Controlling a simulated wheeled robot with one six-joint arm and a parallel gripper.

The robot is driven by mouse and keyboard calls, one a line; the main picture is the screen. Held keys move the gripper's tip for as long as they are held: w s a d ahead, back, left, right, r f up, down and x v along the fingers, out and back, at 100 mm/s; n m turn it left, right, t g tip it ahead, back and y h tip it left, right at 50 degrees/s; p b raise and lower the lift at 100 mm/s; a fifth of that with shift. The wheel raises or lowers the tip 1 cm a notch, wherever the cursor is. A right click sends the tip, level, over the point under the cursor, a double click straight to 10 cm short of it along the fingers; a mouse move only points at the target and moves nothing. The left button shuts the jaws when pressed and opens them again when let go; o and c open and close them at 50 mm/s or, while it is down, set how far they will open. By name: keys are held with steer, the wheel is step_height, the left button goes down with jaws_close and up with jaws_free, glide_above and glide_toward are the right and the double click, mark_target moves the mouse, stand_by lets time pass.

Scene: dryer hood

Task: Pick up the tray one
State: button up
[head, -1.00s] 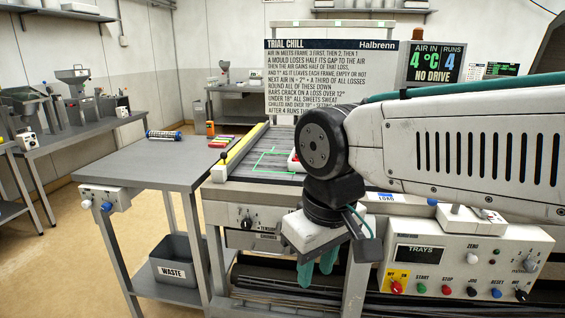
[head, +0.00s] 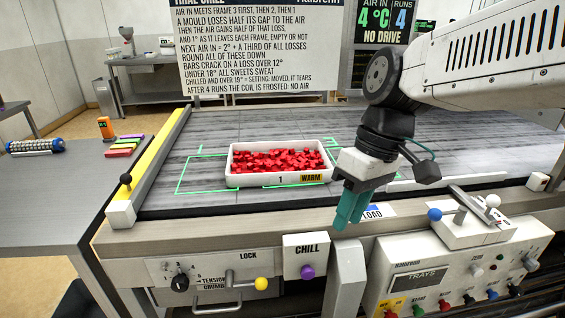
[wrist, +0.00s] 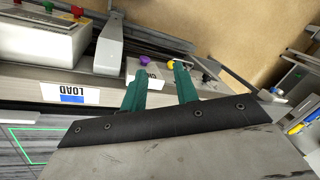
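Tray one (head: 250,181) is a white tray full of small red sweets, marked "1" and "WARM" on its front wall. It lies flat on the grey belt (head: 400,140), within a green outlined frame, in the middle of the head view. My gripper (head: 349,212) has teal fingers pointing down, to the right of the tray and nearer me, over the front ledge by the LOAD label. In the wrist view my gripper (wrist: 161,67) shows its two fingers apart with nothing between them. The tray is not seen in the wrist view.
A yellow-topped rail (head: 160,155) with a black knob borders the belt on the left. The CHILL box (head: 306,258) and control panel (head: 455,270) line the front. A lever block (head: 475,225) stands right of my gripper. The belt behind the tray is clear.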

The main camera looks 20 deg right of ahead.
steer(key=w+n+y, duration=0.3)
steer(key=w, duration=0.4)
steer(key=n+t+y, duration=0.3)
steer(key=n+y, duration=0.4)
steer(key=n, duration=0.1)
glide_above(314, 182)
steer(key=f, duration=0.7)
steer(key=shift+w+d, duration=0.1)
steer(key=shift+d, duration=0.2)
steer(key=shift+w+a+f+t, duration=0.2)
steer(key=shift+t, duration=0.1)
steer(key=x, duration=0.7)
steer(key=shift+s+a+r, duration=0.1)
steer(key=shift+a+r, duration=0.15)
steer(key=shift+r, duration=0.05)
jaws_close()
steer(key=shift+r, duration=0.1)
